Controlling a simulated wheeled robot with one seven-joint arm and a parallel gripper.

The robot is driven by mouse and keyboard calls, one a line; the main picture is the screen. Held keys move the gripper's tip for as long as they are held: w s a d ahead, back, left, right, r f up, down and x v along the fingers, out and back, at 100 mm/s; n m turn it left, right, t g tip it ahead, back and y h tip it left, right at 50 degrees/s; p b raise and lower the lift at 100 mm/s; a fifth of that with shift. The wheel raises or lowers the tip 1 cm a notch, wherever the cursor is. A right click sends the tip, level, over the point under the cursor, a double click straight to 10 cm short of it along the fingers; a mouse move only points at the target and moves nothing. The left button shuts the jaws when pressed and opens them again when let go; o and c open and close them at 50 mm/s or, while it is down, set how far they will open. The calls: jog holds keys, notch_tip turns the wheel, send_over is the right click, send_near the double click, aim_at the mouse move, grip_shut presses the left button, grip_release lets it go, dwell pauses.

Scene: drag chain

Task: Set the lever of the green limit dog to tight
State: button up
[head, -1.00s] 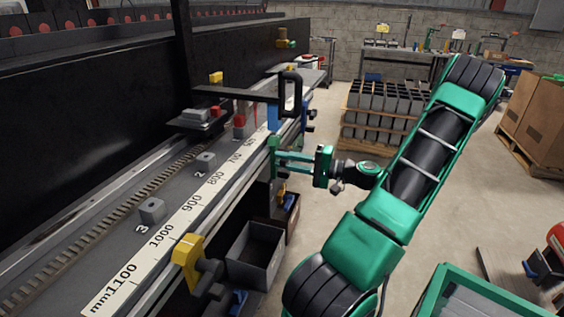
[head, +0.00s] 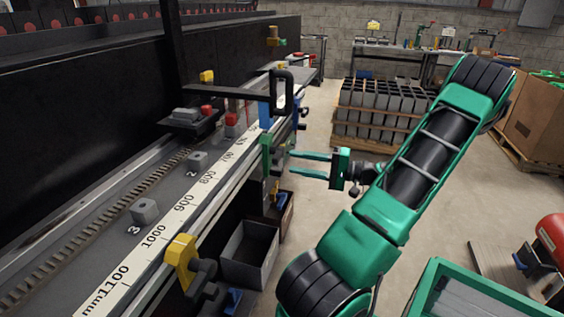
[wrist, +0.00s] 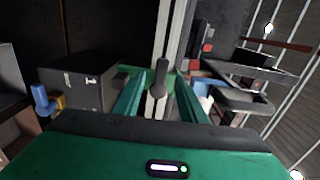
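The green limit dog (head: 266,155) sits on the front edge of the long rail in the head view. My gripper (head: 291,164) is just right of it, its two green fingers apart and pointing at it, with a small gap visible. In the wrist view, my gripper (wrist: 158,98) is open, and a dark grey lever (wrist: 159,80) with a rounded end stands roughly upright in the space between the fingers. I cannot tell whether it touches either finger. A green part of the dog (wrist: 128,72) shows behind the fingers. The lever is too small to read in the head view.
A yellow dog (head: 181,262) is nearer on the rail and a blue one (head: 265,115) farther along. A black handle (head: 282,92) overhangs the rail. A grey bin (head: 249,250) stands below.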

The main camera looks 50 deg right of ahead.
jog(key=v, duration=0.3)
jog(key=shift+s, duration=0.2)
dwell(0.4)
jog(key=w+a+f+n+g, duration=0.2)
jog(key=a+f+n+g, duration=0.1)
jog(key=a+g, duration=0.4)
jog(key=w+a+f+n+g, duration=0.25)
jog(key=a+g, duration=0.25)
jog(key=a, duration=0.3)
jog(key=s+a+r+g+h, duration=0.2)
jog(key=s+a+r+h, duration=0.1)
jog(key=s, duration=0.4)
jog(key=s+a+r+n+g+h, duration=0.1)
jog(key=s+a+r+g+h, duration=0.1)
jog(key=s+a+r, duration=0.3)
jog(key=shift+s+r+g+h, duration=0.2)
jog(key=shift+s+g+h, duration=0.1)
jog(key=shift+s+h, duration=0.7)
